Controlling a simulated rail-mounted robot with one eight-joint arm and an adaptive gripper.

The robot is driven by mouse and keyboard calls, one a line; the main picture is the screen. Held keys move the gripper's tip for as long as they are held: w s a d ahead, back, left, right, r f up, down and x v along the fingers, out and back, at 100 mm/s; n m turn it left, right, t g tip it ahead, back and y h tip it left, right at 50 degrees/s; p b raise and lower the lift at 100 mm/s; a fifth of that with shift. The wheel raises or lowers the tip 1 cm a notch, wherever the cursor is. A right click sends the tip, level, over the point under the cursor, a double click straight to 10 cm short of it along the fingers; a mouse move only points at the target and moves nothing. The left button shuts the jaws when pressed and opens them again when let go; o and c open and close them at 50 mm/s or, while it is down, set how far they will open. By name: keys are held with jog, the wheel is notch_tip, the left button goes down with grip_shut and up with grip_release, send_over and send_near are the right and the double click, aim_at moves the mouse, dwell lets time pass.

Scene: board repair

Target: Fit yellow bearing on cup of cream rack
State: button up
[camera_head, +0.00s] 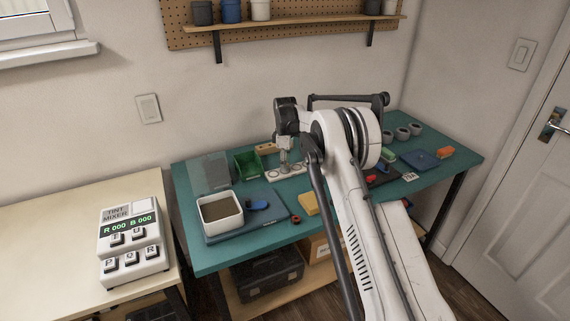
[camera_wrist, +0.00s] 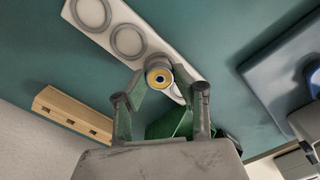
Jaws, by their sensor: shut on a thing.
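The cream rack (camera_head: 296,172) lies on the teal table below my gripper. In the wrist view the rack (camera_wrist: 118,18) is a pale strip with round cups in a row; two grey cup rings show clear of the gripper. The bearing is between the fingertips and overlaps the rack's end beyond the two visible cups. Whether it touches a cup, I cannot tell. In the head view my gripper (camera_head: 284,166) points down at the rack and the bearing is not distinguishable.
A green bin (camera_head: 247,163) and a wooden block with holes (camera_wrist: 75,115) are near the rack. A blue mat (camera_head: 225,232) with a white tub (camera_head: 220,203) is at front left. A yellow block (camera_head: 308,203) lies nearby. Several grey rings (camera_head: 402,133) stand at far right.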

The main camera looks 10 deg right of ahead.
jog(key=shift+s+f+b, duration=0.15)
jog(key=shift+f+b, duration=0.8)
jog(key=shift+b, duration=0.3)
dwell(2.7)
jog(key=o, duration=1.1)
jog(key=shift+f, duration=0.1)
jog(key=shift+c, duration=0.2)
jog(key=o, duration=0.4)
jog(key=shift+r, duration=0.3)
jog(key=shift+r+p, duration=1.1)
jog(key=shift+r, duration=2.3)
